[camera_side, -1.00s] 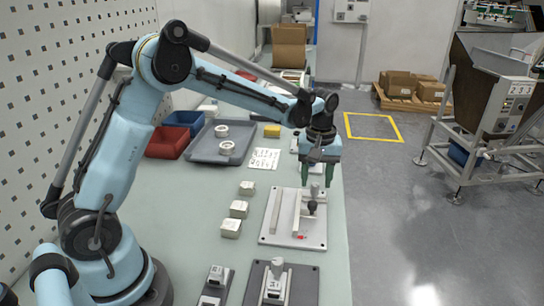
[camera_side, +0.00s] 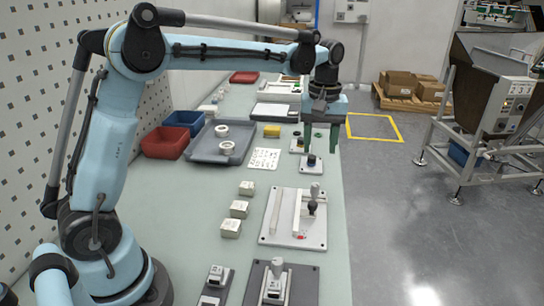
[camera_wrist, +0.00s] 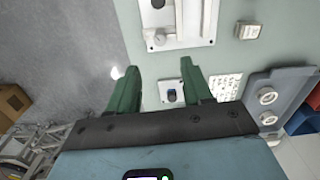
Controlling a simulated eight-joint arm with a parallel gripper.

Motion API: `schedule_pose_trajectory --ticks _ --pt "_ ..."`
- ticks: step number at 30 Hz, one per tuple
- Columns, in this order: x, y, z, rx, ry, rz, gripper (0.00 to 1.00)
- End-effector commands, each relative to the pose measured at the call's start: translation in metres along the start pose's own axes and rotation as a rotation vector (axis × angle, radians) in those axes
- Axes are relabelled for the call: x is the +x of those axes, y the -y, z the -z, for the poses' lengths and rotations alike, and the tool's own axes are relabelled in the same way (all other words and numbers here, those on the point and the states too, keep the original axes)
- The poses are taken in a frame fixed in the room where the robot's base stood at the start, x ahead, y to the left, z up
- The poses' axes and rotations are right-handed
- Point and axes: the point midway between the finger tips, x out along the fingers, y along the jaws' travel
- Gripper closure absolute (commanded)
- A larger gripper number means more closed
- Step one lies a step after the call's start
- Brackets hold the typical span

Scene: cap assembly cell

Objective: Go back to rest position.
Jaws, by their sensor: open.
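My gripper (camera_side: 320,148) hangs pointing down over the right part of the bench in the side view. Its two green fingers are apart with nothing held between them. In the wrist view, the fingers of my gripper (camera_wrist: 160,72) are also spread. A small white plate with a dark blue-black piece (camera_side: 312,161) lies below the gripper; the same piece (camera_wrist: 172,96) shows between the fingers in the wrist view. The white fixture plate (camera_side: 271,238) with a black knob (camera_side: 312,207) lies nearer the camera, clear of the gripper.
A grey tray (camera_side: 200,153) holds two white rings. Red (camera_side: 163,143) and blue (camera_side: 184,119) bins stand beside it. Several pale blocks (camera_side: 239,209) sit left of the fixture. Dark fixtures (camera_side: 306,285) lie at the front. The perforated wall (camera_side: 40,110) is on the left.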

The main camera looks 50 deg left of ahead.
Motion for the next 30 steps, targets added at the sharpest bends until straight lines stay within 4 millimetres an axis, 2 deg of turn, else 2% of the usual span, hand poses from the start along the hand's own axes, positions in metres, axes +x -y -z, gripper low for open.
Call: schedule_pose_trajectory --ticks 8,17,23,30 --pt "-0.014 0.015 -0.016 0.100 -0.054 -0.052 0.50" --pt "-0.029 0.055 -0.058 0.358 -0.212 -0.162 0.50" --pt "-0.024 0.083 -0.086 0.527 -0.335 -0.215 0.50" --pt "-0.003 0.112 -0.114 0.712 -0.486 -0.252 0.50"
